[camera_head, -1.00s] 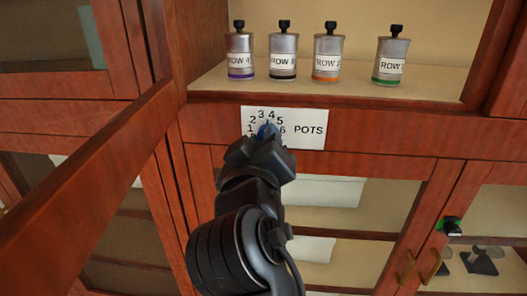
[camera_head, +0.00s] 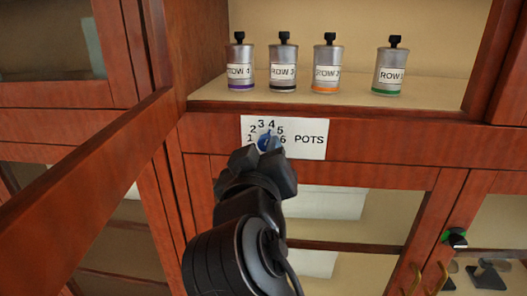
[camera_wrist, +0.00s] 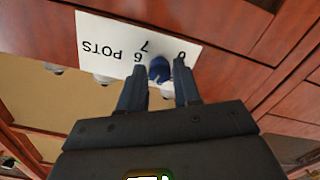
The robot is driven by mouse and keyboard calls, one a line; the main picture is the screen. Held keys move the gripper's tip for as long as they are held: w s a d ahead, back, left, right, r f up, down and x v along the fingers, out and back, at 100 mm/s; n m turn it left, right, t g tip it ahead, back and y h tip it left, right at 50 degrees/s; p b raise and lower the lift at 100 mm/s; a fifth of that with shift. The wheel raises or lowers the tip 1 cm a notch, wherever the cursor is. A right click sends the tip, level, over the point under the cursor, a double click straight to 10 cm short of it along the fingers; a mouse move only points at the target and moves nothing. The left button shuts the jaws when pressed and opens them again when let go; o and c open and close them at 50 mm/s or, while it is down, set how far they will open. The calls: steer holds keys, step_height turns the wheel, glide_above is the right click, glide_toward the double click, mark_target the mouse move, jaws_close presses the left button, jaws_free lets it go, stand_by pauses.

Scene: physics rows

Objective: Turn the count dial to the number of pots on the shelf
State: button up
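A blue count dial (camera_head: 266,141) sits on a white plate (camera_head: 310,153) marked with numbers and POTS. The dial's pointed setting is too small to read. My gripper (camera_head: 262,157) is just below and in front of the dial. In the wrist view my gripper's fingers (camera_wrist: 160,72) are apart, one on each side of the blue dial (camera_wrist: 159,69), with gaps showing. Metal pots with black knobs stand in a row on the shelf (camera_head: 330,104): purple-banded (camera_head: 240,68), dark-banded (camera_head: 283,68), orange-banded (camera_head: 327,70) and green-banded (camera_head: 389,72). Their labels read ROW.
A wooden door frame edge (camera_head: 90,145) juts across the left. Below the plate is a glass-fronted cabinet with pale sheets (camera_head: 330,200) inside. A green and black knob (camera_head: 455,238) and brass handles (camera_head: 440,275) are at the lower right.

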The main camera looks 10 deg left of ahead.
steer(key=o, duration=0.4)
steer(key=shift+r, duration=0.1)
steer(key=shift+c, duration=0.2)
steer(key=s, duration=0.7)
steer(key=shift+s, duration=0.4)
